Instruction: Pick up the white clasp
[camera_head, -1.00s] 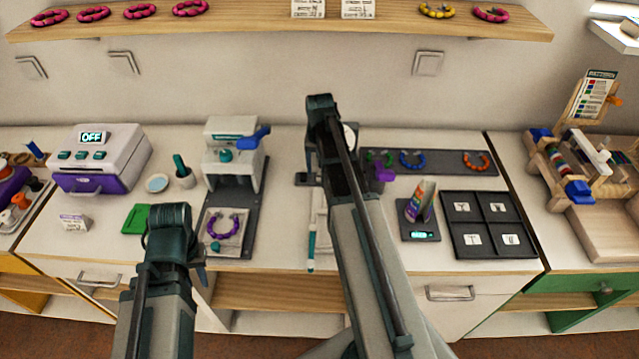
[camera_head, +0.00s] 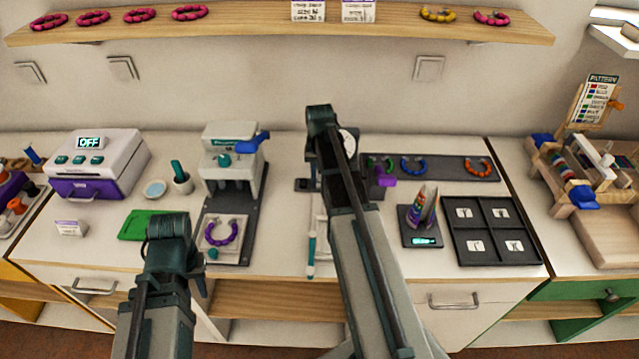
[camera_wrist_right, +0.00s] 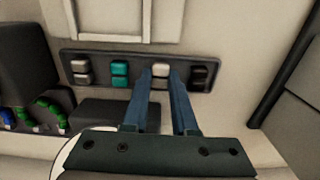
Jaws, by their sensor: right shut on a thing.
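The white clasp (camera_wrist_right: 160,70) is in the right wrist view, in a dark holder (camera_wrist_right: 105,84) with other clasps. My right gripper (camera_wrist_right: 160,85) has its two blue fingers on either side of it and is shut on it. The clasp still appears to be in its slot. In the head view my right gripper (camera_head: 322,125) is over the middle of the bench; its arm hides its fingertips and the clasp. My left gripper (camera_head: 172,235) is at the front of the bench, left of centre; its fingers cannot be made out.
A teal clasp (camera_wrist_right: 120,73) and a black clasp (camera_wrist_right: 199,76) flank the white one, with a grey clasp (camera_wrist_right: 81,72) further left. A press (camera_head: 230,165) stands left of my right arm. A scale (camera_head: 421,225) and a black compartment tray (camera_head: 492,230) lie to its right.

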